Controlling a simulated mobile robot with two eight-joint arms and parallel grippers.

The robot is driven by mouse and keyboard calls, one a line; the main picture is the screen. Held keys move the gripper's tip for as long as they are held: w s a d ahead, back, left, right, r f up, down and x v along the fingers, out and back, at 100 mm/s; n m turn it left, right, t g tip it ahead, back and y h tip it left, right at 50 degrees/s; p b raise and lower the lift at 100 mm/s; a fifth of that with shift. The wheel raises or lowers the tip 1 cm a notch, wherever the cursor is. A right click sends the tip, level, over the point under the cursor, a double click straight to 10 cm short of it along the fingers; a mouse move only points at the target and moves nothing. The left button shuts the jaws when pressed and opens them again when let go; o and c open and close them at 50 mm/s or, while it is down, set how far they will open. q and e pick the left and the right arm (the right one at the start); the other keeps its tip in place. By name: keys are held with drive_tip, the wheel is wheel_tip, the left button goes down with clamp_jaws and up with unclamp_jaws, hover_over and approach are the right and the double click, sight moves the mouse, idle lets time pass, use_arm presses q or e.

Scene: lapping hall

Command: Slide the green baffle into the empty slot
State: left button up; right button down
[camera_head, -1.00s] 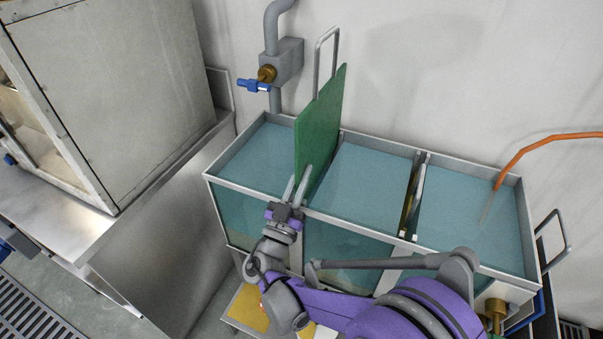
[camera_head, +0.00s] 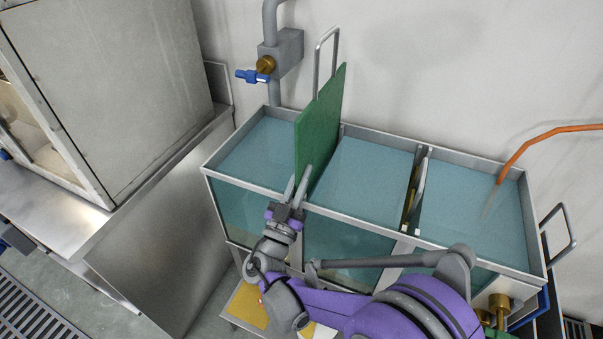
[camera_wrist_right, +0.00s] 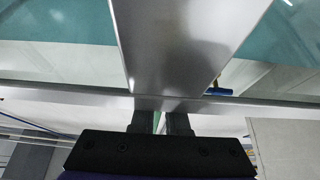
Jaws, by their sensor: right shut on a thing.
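The green baffle (camera_head: 320,125) is an upright flat panel at the divider between the left and middle sections of the water tank (camera_head: 370,226) in the head view. It stands well above the tank rim, and its lower part is hidden. My right gripper (camera_head: 301,186) is shut on the baffle's near edge, just above the front rim. In the right wrist view the gripper fingers (camera_wrist_right: 160,122) show at the bottom, below a wide grey metal strip (camera_wrist_right: 185,45). Another slot (camera_head: 413,195) with metal rails and a brass-coloured strip lies between the middle and right sections. My left gripper is not in view.
A grey pipe with a blue-handled valve (camera_head: 253,76) is on the wall behind the tank. An orange hose (camera_head: 545,137) hangs into the right section. A large grey cabinet (camera_head: 115,70) on a steel bench stands at left. A metal handle (camera_head: 560,238) sticks out at right.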

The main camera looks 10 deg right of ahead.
drive_tip(key=shift+f, duration=0.2)
drive_tip(key=c, duration=0.9)
unclamp_jaws()
drive_tip(key=shift+s, duration=0.1)
drive_tip(key=shift+o, duration=0.3)
drive_tip(key=shift+f, duration=0.1)
drive_tip(key=shift+a, duration=0.1)
drive_tip(key=v, duration=1)
drive_tip(key=shift+s+a+b, duration=0.15)
drive_tip(key=shift+s+b, duration=0.1)
drive_tip(key=shift+b, duration=0.05)
drive_tip(key=shift+f, duration=0.2)
